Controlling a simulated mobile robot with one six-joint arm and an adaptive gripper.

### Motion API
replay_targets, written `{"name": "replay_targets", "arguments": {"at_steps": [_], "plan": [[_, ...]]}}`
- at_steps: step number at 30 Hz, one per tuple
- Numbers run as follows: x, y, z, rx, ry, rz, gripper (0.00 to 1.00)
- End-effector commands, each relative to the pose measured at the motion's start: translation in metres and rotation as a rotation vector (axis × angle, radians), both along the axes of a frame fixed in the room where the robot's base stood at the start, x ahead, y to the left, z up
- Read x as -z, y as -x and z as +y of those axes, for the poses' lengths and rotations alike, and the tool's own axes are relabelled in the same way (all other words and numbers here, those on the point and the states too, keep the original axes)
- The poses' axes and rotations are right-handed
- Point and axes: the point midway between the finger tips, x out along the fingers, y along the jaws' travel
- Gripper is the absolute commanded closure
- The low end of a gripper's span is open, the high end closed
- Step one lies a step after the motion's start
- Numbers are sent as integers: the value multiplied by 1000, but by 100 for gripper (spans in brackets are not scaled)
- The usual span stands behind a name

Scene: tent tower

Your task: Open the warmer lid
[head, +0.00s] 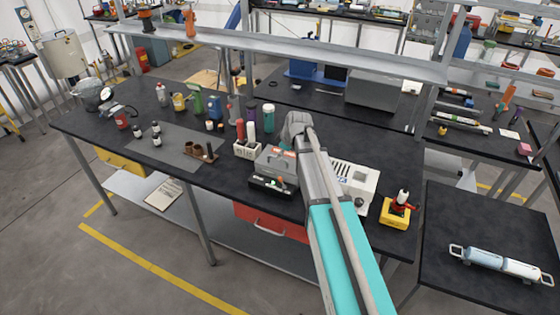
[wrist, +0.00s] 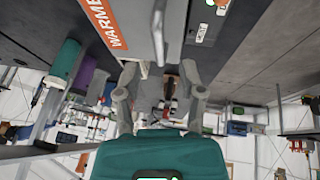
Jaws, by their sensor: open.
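The warmer (head: 272,187) is a small box with a dark base and buttons on the black bench. Its grey lid (head: 275,160) appears closed. In the wrist view the warmer's grey face (wrist: 125,15) fills the top, with an orange label reading "WARME". A grey bar-like handle (wrist: 159,28) stands out from it. My gripper (wrist: 159,75) is open, its two fingers apart on either side below the handle and nothing held between them. In the head view my arm reaches past the warmer's right side and hides the fingers.
A white rack (head: 246,150) with red and white bottles stands left of the warmer. A white device (head: 356,184) and a yellow tray (head: 394,215) stand to its right. A metal shelf (head: 300,50) runs above the bench's back. A red drawer (head: 272,222) is under the bench.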

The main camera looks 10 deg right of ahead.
Motion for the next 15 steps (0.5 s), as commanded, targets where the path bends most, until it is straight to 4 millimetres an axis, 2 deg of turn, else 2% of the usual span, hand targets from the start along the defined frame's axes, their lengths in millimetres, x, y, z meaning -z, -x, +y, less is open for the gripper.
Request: {"name": "replay_targets", "arguments": {"at_steps": [1, 6, 15], "plan": [[8, -2, 1, 0, 0, 0, 49], [20, -7, 3, 0, 0, 0, 49], [31, -12, 6, -1, 0, 0, 49]]}}
